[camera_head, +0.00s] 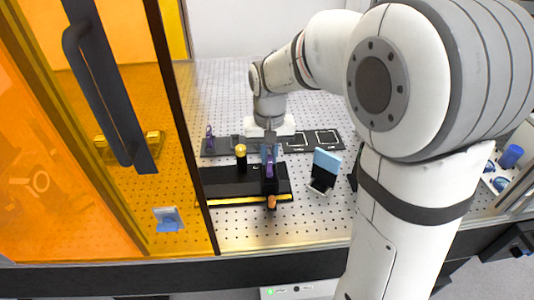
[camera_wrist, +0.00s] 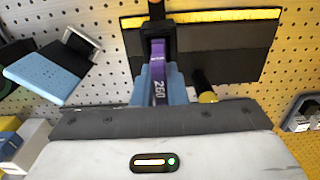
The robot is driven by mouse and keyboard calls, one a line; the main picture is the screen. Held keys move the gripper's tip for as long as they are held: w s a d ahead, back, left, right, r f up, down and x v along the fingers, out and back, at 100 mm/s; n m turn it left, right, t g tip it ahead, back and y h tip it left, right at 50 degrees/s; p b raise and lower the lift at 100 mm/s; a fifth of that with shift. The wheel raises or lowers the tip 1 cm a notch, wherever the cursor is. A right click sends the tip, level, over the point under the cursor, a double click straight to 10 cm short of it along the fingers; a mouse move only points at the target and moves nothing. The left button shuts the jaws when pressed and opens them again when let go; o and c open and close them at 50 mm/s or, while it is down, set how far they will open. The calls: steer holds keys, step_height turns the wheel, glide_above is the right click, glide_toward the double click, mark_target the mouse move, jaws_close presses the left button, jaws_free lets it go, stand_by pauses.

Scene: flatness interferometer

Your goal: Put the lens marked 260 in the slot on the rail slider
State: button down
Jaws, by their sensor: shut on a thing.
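The purple lens marked 260 (camera_wrist: 158,75) stands upright between the blue fingers of my gripper (camera_wrist: 160,90) in the wrist view. My gripper is shut on it. In the head view my gripper (camera_head: 269,150) holds the purple lens (camera_head: 269,170) over the dark rail slider (camera_head: 270,186). In the wrist view the black slider (camera_wrist: 157,35) is right at the far end of the lens. The slot itself is hidden, so I cannot tell whether the lens is seated in it. The black rail base (camera_wrist: 222,50) lies beneath, with a yellow scale along one edge.
A yellow-topped black post (camera_head: 241,157) stands left of the gripper. A tilted blue plate on a stand (camera_head: 325,168) is to the right. Behind lies a dark tray (camera_head: 296,144) with another purple lens (camera_head: 210,137) at its left. An orange door (camera_head: 60,150) bounds the left.

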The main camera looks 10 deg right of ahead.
steer(key=shift+f, duration=0.4)
stand_by(0.3)
steer(key=c, duration=1.4)
jaws_free()
steer(key=shift+o, duration=0.2)
steer(key=shift+r, duration=0.1)
steer(key=shift+r+p, duration=2.4)
steer(key=shift+r, duration=1.1)
steer(key=s+d+r+t, duration=0.1)
steer(key=s+d, duration=0.3)
steer(key=s, duration=0.4)
steer(key=s+d+r+t, duration=0.1)
steer(key=s+d+t, duration=0.1)
steer(key=s+d, duration=0.3)
steer(key=s, duration=0.4)
steer(key=shift+s+r+b, duration=0.15)
steer(key=shift+s+b, duration=0.05)
steer(key=shift+b, duration=0.15)
